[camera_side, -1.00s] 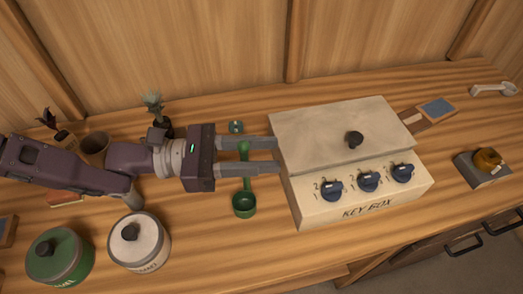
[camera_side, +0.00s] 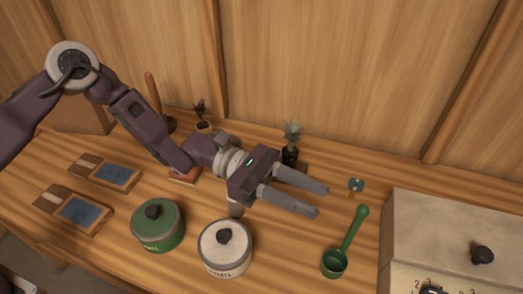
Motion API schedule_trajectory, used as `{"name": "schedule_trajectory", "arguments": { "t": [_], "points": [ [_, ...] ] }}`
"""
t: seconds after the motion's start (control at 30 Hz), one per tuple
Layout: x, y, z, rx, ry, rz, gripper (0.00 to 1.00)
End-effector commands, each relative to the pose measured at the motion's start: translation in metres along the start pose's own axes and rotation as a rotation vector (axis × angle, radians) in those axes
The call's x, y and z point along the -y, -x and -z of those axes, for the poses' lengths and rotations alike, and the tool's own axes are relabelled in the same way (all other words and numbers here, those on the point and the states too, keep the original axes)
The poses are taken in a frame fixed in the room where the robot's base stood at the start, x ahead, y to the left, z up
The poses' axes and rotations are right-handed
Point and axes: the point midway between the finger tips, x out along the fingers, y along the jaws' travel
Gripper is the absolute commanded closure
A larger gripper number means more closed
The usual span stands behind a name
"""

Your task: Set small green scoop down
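The small green scoop (camera_side: 351,236) lies on the wooden counter, its round cup towards the front and its handle pointing back and slightly right. My gripper (camera_side: 320,202) is to the left of the scoop's handle, with its two grey fingers apart and pointing right. Nothing shows between the fingers. The fingertips look clear of the scoop, though their exact height above the counter is hard to tell.
A white lidded pot (camera_side: 225,258) and a green lidded pot (camera_side: 158,238) stand in front left. A small plant (camera_side: 291,148) is behind my gripper. A small teal-topped item (camera_side: 356,187) lies behind the scoop.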

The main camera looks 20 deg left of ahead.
Motion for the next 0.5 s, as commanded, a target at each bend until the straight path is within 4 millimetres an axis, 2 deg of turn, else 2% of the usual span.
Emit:
{"name": "schedule_trajectory", "arguments": {
  "t": [0.17,0.27,0.37,0.47,0.5],
  "points": [
    [0.001,0.0,-0.003,-0.007,-0.015,0.008,0.66],
    [0.014,0.007,-0.025,-0.065,-0.127,0.071,0.66],
    [0.047,0.028,-0.062,-0.209,-0.36,0.205,0.66],
    [0.086,0.064,-0.089,-0.406,-0.613,0.347,0.66],
    [0.102,0.081,-0.098,-0.496,-0.711,0.402,0.66]
  ]
}}
